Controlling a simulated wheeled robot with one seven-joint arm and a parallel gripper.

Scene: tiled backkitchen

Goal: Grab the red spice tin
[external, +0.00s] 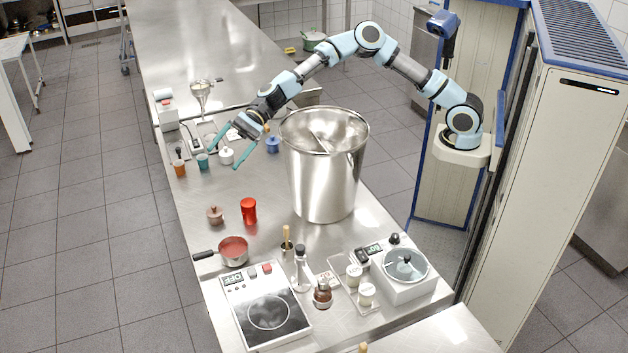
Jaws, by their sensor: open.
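The red spice tin (249,211) stands upright on the steel counter (190,222), left of the large steel pot. It is a plain red cylinder. My gripper (226,156) is open, its two teal fingers pointing down and left. It is in the air above the counter, farther back than the tin and apart from it.
The tall steel pot (324,180) stands just right of the tin, under my arm. A brown lidded pot (215,215) and a red saucepan (233,251) are near the tin. Small jars (179,168) stand behind. A hotplate (268,310) is in front.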

